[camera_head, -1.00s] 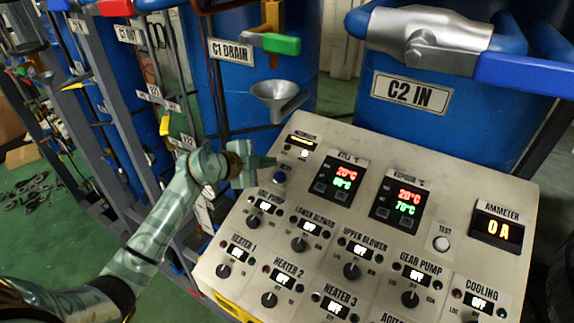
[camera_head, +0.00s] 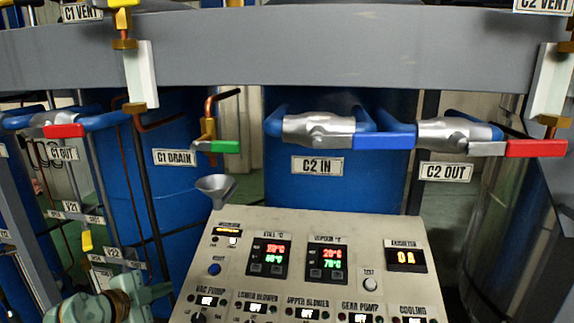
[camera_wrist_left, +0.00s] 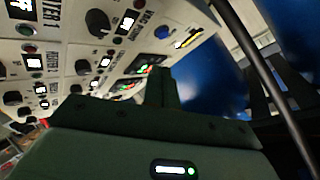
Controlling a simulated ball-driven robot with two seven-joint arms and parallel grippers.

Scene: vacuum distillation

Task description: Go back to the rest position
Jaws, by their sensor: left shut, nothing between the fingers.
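My left gripper (camera_head: 158,291) shows at the lower left of the head view, beside the left edge of the control panel (camera_head: 330,222). It is green, shut and empty. In the left wrist view its closed fingers (camera_wrist_left: 161,86) stand up in the middle, with the panel's knobs and displays behind them. I cannot tell from these views whether the fingers touch the panel, but a gap seems to show. My right gripper is in neither view.
Blue vessels stand behind the panel, with a funnel (camera_head: 216,187) at its back left. The C1 DRAIN green handle (camera_head: 225,147), C2 IN blue handle (camera_head: 384,141) and C2 OUT red handle (camera_head: 537,148) stick out above. A grey beam (camera_head: 300,50) crosses the top.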

